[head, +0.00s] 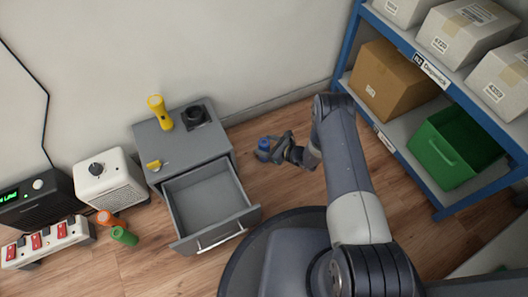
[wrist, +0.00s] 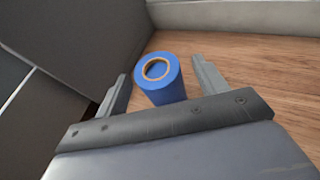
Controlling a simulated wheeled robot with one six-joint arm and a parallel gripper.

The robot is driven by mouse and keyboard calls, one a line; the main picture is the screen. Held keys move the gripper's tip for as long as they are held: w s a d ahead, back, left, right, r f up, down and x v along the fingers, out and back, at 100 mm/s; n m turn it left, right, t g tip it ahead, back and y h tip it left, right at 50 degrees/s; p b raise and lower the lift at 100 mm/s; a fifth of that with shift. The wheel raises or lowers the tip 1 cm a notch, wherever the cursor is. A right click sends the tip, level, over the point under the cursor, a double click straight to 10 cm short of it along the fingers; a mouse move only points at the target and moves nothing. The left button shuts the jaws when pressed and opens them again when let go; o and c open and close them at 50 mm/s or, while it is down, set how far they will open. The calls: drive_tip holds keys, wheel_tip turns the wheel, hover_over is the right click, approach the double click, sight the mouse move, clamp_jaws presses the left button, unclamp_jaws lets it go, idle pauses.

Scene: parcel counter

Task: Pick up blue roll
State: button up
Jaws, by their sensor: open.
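The blue roll (head: 263,147) stands upright on the wooden floor, just right of the grey drawer cabinet. In the wrist view the blue roll (wrist: 166,84) shows its tan core ring at the top. My gripper (head: 272,146) is open and low over the floor beside the roll. In the wrist view my gripper (wrist: 160,82) has one finger on each side of the roll, with a gap visible on both sides. The lower part of the roll is partly hidden behind the gripper body.
The grey cabinet (head: 190,143) has an open, empty drawer (head: 209,203). Orange (head: 110,219) and green (head: 124,236) rolls lie on the floor at left. A blue-framed shelf (head: 398,137) stands at right.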

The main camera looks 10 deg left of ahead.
drive_tip(key=shift+w+a+f, duration=0.25)
drive_tip(key=shift+a+f, duration=0.05)
drive_tip(key=shift+a, duration=0.3)
drive_tip(key=shift+c, duration=0.2)
drive_tip(key=c, duration=1.1)
drive_tip(key=shift+r, duration=0.1)
